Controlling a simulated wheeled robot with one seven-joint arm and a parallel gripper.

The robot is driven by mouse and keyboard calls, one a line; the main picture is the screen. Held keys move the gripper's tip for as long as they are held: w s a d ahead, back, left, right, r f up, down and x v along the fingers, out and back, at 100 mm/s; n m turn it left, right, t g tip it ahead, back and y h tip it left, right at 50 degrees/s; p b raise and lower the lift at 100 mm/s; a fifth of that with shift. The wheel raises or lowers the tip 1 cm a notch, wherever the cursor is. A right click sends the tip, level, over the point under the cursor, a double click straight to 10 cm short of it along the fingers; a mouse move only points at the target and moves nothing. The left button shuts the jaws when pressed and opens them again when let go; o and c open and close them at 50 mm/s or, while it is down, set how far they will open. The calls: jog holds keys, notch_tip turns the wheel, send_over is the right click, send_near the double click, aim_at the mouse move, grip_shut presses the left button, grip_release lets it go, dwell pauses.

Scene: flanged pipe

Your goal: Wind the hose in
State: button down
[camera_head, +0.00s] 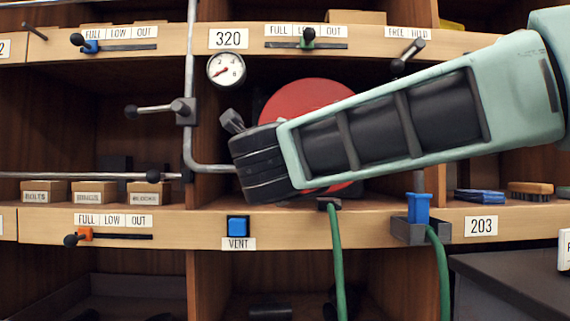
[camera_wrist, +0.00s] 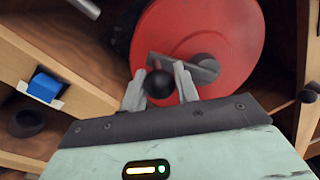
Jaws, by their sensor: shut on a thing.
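The red reel (camera_head: 303,97) stands in the middle bay, largely hidden behind my arm in the head view. In the wrist view the red reel disc (camera_wrist: 218,27) faces me, with a grey crank arm (camera_wrist: 203,69) at its hub. My gripper (camera_wrist: 159,72) is shut on the crank's black ball knob (camera_wrist: 159,86), one finger on each side. The green hose (camera_head: 337,262) hangs from a dark guide (camera_head: 328,203) at the shelf edge. A second green length (camera_head: 441,270) hangs below a blue fitting (camera_head: 418,208) in a grey holder; the lower part is out of view.
A grey pipe (camera_head: 190,70) with a gauge (camera_head: 226,70) and a valve lever (camera_head: 152,109) stands left of the reel. A blue VENT button (camera_head: 238,226) is on the lower shelf edge. Brushes (camera_head: 530,189) lie right. A dark cabinet (camera_head: 515,275) stands at lower right.

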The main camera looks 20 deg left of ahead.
jog(key=shift+a+r, duration=0.1)
jog(key=shift+r, duration=0.05)
dwell(0.4)
jog(key=c, duration=1.1)
grip_release()
jog(key=shift+s, duration=0.15)
jog(key=v, duration=1.7)
